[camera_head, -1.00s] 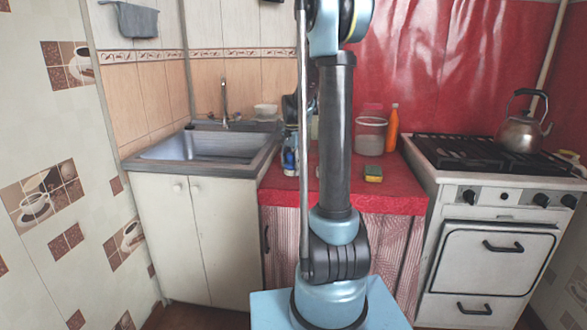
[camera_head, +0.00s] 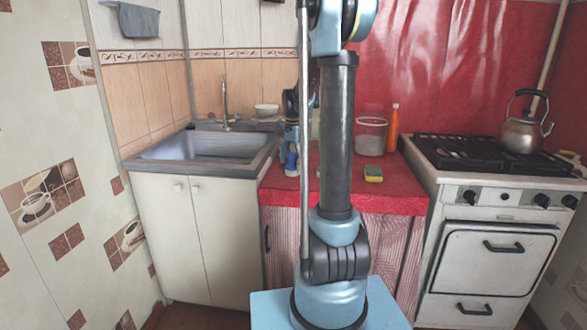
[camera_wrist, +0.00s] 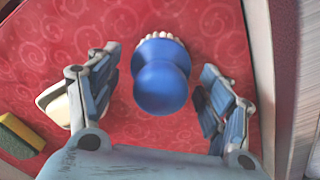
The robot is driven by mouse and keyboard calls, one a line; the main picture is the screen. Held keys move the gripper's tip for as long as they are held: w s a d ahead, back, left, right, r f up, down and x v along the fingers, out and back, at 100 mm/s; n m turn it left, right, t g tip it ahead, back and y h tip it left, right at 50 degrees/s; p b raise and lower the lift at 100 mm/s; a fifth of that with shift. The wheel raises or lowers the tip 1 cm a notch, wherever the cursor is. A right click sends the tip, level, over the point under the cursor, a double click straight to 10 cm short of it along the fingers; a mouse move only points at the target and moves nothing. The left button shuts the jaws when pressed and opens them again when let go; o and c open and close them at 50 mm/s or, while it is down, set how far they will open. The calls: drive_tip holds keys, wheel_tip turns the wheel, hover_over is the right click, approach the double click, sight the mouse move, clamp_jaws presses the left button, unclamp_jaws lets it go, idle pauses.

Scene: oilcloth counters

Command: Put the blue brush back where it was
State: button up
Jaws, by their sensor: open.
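The blue brush (camera_wrist: 162,82) stands on the red counter, its rounded blue knob towards the wrist camera and a strip of pale bristles showing at its far edge. In the head view the brush (camera_head: 291,162) is near the counter's left end, beside the sink. My gripper (camera_wrist: 165,105) is open, with one finger on each side of the brush and red cloth showing between each finger and the knob. In the head view my gripper (camera_head: 291,137) is just above the brush, partly hidden by my arm.
A yellow-green sponge (camera_head: 373,173) lies on the red counter (camera_head: 397,195). A clear tub (camera_head: 370,136) and an orange bottle (camera_head: 392,128) stand behind it. The sink (camera_head: 205,146) is left, the stove (camera_head: 480,155) right. A pale dish (camera_wrist: 55,101) lies beside one finger.

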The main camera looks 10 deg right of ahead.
wheel_tip(320, 180, up, 9)
drive_tip(key=shift+r, duration=0.2)
drive_tip(key=shift+s+r, duration=0.15)
drive_tip(key=shift+s, duration=0.05)
drive_tip(key=s+f+n+t, duration=0.1)
drive_tip(key=s+f+n, duration=0.15)
drive_tip(key=s, duration=0.75)
drive_tip(key=s+f+n, duration=0.2)
drive_tip(key=s+n, duration=0.2)
drive_tip(key=s, duration=0.6)
drive_tip(key=s+f+n+t, duration=0.1)
drive_tip(key=s+f+n, duration=0.4)
drive_tip(key=s+f, duration=0.7)
drive_tip(key=s, duration=0.2)
drive_tip(key=shift+s, duration=0.35)
drive_tip(key=shift+a, duration=0.1)
drive_tip(key=shift+w+f, duration=0.2)
drive_tip(key=shift+w, duration=0.25)
